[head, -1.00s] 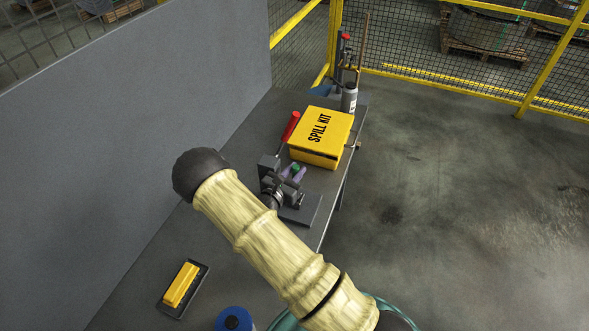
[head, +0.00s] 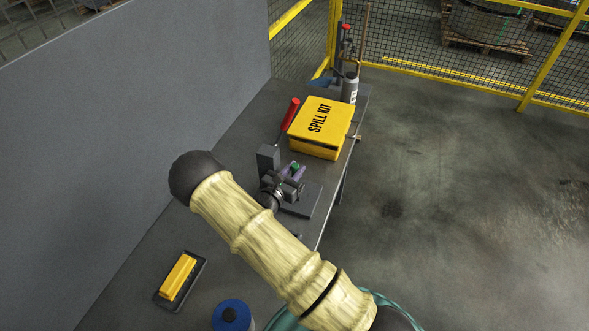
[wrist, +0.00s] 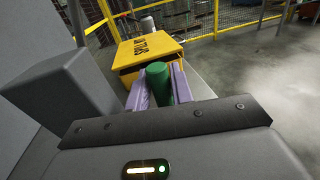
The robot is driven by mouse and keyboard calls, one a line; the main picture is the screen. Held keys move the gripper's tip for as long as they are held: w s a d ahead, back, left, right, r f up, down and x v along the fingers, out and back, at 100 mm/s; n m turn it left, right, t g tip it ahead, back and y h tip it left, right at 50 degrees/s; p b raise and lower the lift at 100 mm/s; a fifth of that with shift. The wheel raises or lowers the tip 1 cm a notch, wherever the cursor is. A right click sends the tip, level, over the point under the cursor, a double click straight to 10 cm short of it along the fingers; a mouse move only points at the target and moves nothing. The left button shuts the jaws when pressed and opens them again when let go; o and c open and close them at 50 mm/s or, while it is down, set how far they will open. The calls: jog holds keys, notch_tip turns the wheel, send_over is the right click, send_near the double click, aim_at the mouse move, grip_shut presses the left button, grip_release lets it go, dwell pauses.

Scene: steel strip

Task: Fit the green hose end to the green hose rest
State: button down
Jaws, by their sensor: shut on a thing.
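My gripper (head: 294,170) has purple fingers and is shut on the green hose end (wrist: 158,84). In the wrist view the hose end is a green, upright-looking cylinder between the two fingers (wrist: 178,80). In the head view only a small green top shows between the fingers. A tall dark grey block (head: 268,159) stands just left of my gripper, and a flat dark plate (head: 308,204) lies to its lower right. I cannot make out a green marking on either, so I cannot tell which part is the green hose rest.
A yellow spill kit box (head: 319,126) and a red-handled tool (head: 290,113) lie beyond my gripper. A grey wall panel (head: 120,150) borders the bench on the left. A yellow block in a black tray (head: 179,277) and a blue spool (head: 232,314) are nearer.

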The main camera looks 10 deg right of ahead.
jog(key=shift+f+b, duration=0.7)
jog(key=shift+f, duration=0.5)
jog(key=c, duration=1.1)
grip_release()
jog(key=shift+c, duration=0.2)
jog(key=shift+s, duration=0.1)
jog(key=b+v, duration=0.5)
jog(key=v, duration=1.2)
jog(key=shift+s+a+r, duration=0.1)
